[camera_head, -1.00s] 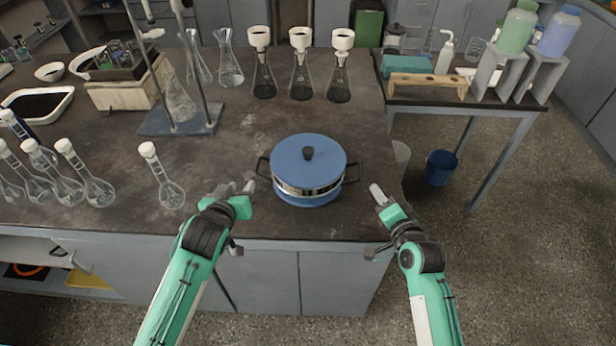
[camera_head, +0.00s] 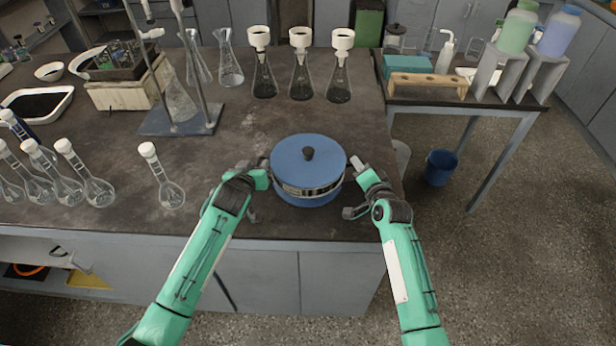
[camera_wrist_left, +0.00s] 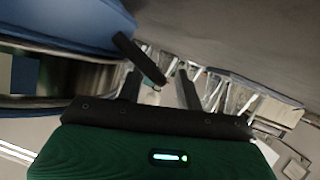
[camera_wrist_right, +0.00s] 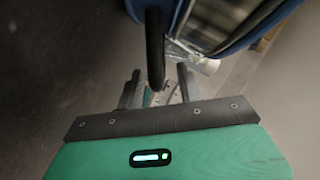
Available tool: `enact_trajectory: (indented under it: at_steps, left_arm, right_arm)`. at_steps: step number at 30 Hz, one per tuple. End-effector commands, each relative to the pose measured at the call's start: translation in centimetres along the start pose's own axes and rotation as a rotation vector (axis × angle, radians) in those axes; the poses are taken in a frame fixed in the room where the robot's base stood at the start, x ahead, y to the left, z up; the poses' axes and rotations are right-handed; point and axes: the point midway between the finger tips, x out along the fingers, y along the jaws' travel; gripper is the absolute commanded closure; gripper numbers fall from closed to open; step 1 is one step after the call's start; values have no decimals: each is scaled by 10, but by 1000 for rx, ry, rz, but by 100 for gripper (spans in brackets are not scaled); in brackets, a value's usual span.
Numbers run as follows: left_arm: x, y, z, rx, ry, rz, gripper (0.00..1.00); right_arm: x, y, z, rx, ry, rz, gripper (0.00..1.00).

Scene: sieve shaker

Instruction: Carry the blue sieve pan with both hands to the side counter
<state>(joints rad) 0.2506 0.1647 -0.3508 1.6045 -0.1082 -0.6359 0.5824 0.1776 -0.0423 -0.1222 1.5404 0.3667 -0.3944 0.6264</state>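The blue sieve pan (camera_head: 309,165) stands upright on the dark workbench, its blue lid with a black knob on top. My left gripper (camera_head: 258,184) is at its left side and my right gripper (camera_head: 352,186) at its right side. In the left wrist view, a black side handle (camera_wrist_left: 140,58) reaches toward the gap between spread fingers. In the right wrist view, the other black handle (camera_wrist_right: 155,48) lies between spread fingers. Both grippers look open; contact with the handles cannot be told. The side counter (camera_head: 455,106) stands at the right.
The counter holds a wooden rack (camera_head: 428,85), bottles on grey stands (camera_head: 500,72) and a wash bottle (camera_head: 445,55). Flasks with white funnels (camera_head: 300,75) stand behind the pan. A lone flask (camera_head: 170,192) stands left. A blue bucket (camera_head: 440,167) is on the floor.

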Motion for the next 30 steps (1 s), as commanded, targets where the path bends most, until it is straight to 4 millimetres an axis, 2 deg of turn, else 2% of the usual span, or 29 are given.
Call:
enact_trajectory:
  at_steps: [9,15,30]
  left_arm:
    - [1,0,0,0,1,1,64]
    - [1,0,0,0,1,0,100]
    - [-1,1,-6,0,3,1,100]
  right_arm:
    - [1,0,0,0,0,-1,63]
    - [1,0,0,0,0,0,100]
    - [0,-5,-4,-1,2,-1,100]
